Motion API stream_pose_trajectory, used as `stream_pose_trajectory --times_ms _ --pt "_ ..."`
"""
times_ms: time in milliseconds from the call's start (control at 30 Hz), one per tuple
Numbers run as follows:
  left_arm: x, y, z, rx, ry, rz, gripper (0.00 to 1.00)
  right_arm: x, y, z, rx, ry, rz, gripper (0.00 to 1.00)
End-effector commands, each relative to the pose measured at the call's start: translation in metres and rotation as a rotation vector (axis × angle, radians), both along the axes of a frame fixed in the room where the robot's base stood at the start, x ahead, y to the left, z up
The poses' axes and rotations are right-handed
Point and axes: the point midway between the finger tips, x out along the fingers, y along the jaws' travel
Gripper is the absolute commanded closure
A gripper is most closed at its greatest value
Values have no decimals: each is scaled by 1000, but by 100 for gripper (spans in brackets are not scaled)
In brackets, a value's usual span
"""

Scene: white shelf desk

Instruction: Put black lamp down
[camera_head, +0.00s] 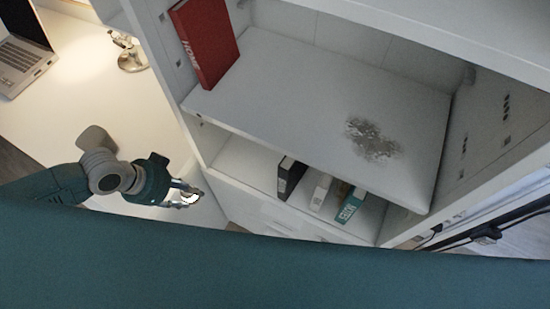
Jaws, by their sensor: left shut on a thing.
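My left gripper (186,194) is at the lower left, beside the front of the white shelf unit. It is shut on a small shiny thing (188,201), mostly hidden by the fingers, and I cannot tell what it is. No black lamp can be made out with certainty. A shiny metallic object (131,58), perhaps a lamp, stands on the lit white desk (110,95), beyond the gripper and apart from it. My right gripper is not in view.
A laptop (24,50) is on the desk at the far left. A red book (205,40) stands on the upper shelf board (290,85), which has a grey patch (373,139). Below stand a black binder (291,177), a white book (320,191) and a teal book (350,205). The upper board is mostly clear.

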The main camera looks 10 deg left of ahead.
Motion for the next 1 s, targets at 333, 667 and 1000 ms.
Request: stream_pose_trajectory --times_ms 333,667,1000 --pt "46 -60 4 -10 -6 1 89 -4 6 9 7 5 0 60" --pt "97 -125 4 -6 -2 1 89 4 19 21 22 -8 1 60" --pt "110 -143 -13 0 5 3 89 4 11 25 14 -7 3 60"
